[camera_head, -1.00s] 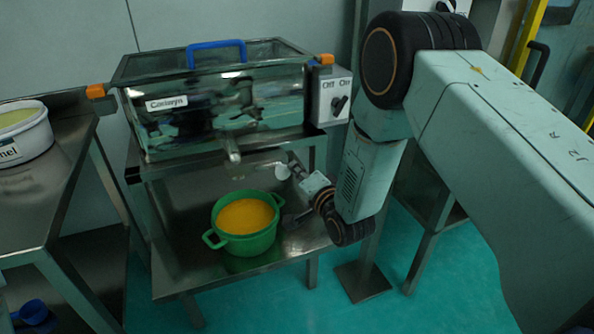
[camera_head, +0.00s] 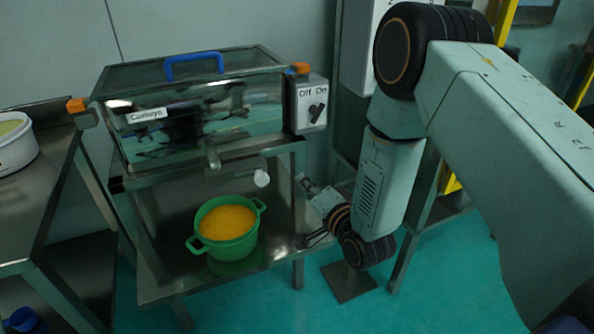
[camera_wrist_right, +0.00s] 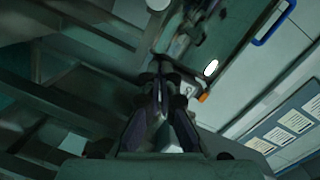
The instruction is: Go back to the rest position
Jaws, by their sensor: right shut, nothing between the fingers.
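My right arm comes in from the right in the head view. Its gripper (camera_head: 317,238) hangs low at the right edge of the sieve's stand, to the right of the green pot, with clear space between them. In the right wrist view the fingers (camera_wrist_right: 161,85) are together with nothing between them. The green pot (camera_head: 243,249) holds orange-yellow material and stands upright on the stand's lower shelf. The sieve (camera_head: 200,110), a metal box with a blue handle, stands above it. My left gripper is not in view.
A control box (camera_head: 310,104) with an Off/On knob is on the sieve's right side. A metal table (camera_head: 45,190) with a white container (camera_head: 15,156) stands at the left. The green floor at the lower right is partly clear.

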